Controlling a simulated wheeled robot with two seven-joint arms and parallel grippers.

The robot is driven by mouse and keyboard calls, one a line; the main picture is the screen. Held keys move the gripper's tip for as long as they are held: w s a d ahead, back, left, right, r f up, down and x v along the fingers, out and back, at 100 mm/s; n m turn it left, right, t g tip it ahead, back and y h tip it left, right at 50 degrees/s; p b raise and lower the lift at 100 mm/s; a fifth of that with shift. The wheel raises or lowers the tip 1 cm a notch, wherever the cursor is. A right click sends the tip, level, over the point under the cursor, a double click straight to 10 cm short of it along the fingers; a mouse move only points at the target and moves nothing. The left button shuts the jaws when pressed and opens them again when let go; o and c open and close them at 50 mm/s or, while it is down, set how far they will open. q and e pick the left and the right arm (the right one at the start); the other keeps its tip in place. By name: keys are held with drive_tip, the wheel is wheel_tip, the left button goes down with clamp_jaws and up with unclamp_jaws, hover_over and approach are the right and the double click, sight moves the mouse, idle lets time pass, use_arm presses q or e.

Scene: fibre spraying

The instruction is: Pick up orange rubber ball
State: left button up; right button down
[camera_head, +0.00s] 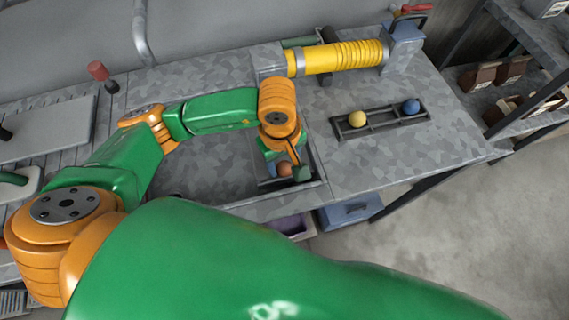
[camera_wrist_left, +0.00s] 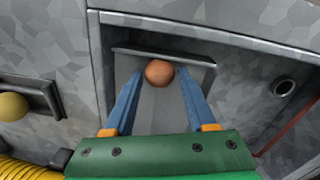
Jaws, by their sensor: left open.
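The orange rubber ball (camera_head: 285,169) lies in a recessed grey tray near the front edge of the workbench. In the left wrist view the ball (camera_wrist_left: 159,72) sits at the far end of the tray, between the tips of my left gripper (camera_wrist_left: 159,76). The two blue fingers are apart, one on each side of the ball, with no clear contact visible. In the head view my left gripper (camera_head: 290,164) points down at the tray and partly hides the ball. My right gripper is not in view.
A dark rack (camera_head: 380,122) on the bench holds a yellow ball (camera_head: 357,119) and a blue ball (camera_head: 411,107). A yellow ribbed hose (camera_head: 335,57) lies at the back. The tray's raised rim (camera_wrist_left: 208,65) stands close around the fingers.

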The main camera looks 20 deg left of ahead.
use_arm(q)
drive_tip(key=shift+f, duration=0.65)
clamp_jaws()
